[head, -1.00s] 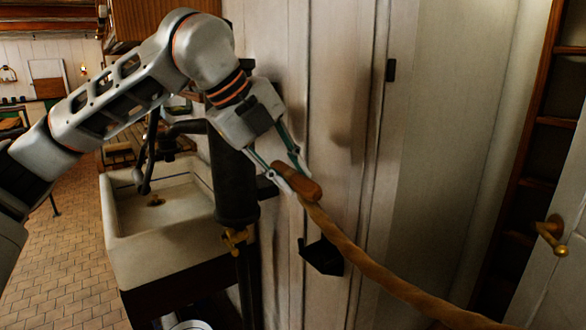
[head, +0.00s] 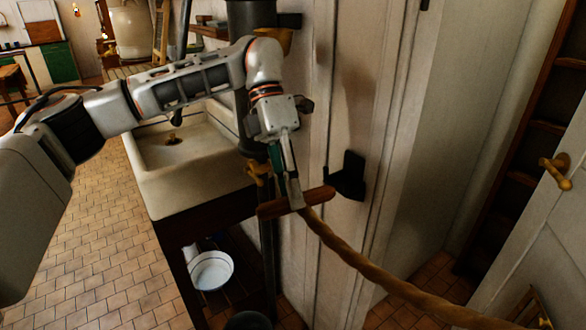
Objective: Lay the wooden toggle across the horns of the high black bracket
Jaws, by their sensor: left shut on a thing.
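The wooden toggle (head: 319,195) is a brown rod lying roughly level, with a thick tan rope (head: 370,268) running from its middle down to the lower right. My left gripper (head: 294,203) points down and is shut on the toggle near its middle. A black bracket (head: 350,177) is fixed to the pale wall panel, just right of the toggle. The toggle's right end appears close to the bracket's left side; I cannot tell whether they touch. The toggle does not lie across the bracket, and its horns are hard to make out. My right gripper is not in view.
A white sink (head: 190,190) stands to the left, with a dark pipe and a brass tap (head: 258,170) behind my left gripper. A white basin (head: 211,270) is below. A door with a brass handle (head: 555,172) is at the right.

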